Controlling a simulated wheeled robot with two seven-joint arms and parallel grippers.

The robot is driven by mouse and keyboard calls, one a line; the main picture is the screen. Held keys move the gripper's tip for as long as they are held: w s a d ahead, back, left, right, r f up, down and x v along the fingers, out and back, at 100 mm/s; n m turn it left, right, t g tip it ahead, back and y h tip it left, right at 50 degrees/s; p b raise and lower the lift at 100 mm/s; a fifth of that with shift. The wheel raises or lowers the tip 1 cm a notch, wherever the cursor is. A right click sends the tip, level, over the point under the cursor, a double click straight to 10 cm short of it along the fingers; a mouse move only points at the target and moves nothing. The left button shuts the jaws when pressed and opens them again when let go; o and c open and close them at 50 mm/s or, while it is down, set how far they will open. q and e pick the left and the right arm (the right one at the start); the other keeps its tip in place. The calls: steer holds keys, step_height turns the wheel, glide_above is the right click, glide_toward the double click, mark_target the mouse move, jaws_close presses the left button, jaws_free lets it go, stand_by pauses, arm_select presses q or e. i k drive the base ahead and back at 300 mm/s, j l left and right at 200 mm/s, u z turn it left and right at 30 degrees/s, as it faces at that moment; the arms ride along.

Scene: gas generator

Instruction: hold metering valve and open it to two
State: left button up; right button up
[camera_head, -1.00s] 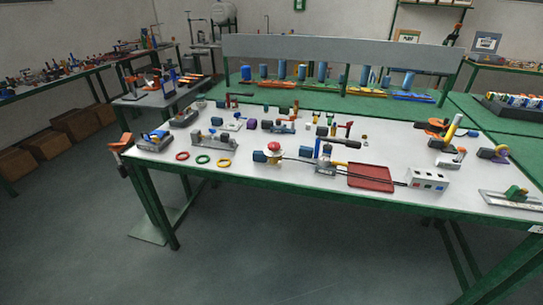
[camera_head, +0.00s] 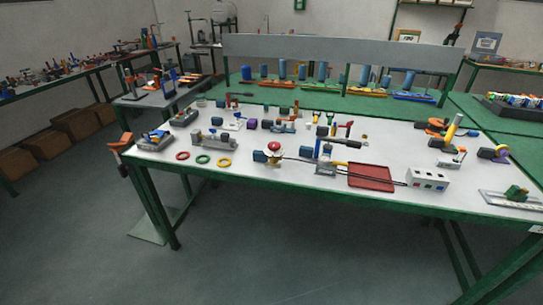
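No gripper of mine shows in the head view. Several small fittings stand on the white top of the green-framed workbench (camera_head: 300,192), too small to tell for sure which one is the metering valve. A fitting with a red round top (camera_head: 274,147) and a blue block beside it stands near the front middle. Right of it is a fitting with a blue upright part and a dark handle (camera_head: 324,158). A grey unit with round parts (camera_head: 213,147) stands further left. Any scale or number markings on them are too small to read.
Red (camera_head: 182,156), green (camera_head: 203,159) and yellow (camera_head: 224,163) rings lie near the front edge. A red tray (camera_head: 371,177) and a white box with coloured buttons (camera_head: 427,180) stand to the right. The grey floor (camera_head: 270,260) before the bench is clear.

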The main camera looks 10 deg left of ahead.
mark_target(273, 146)
steer(key=i+j, duration=1.15)
steer(key=i, duration=0.1)
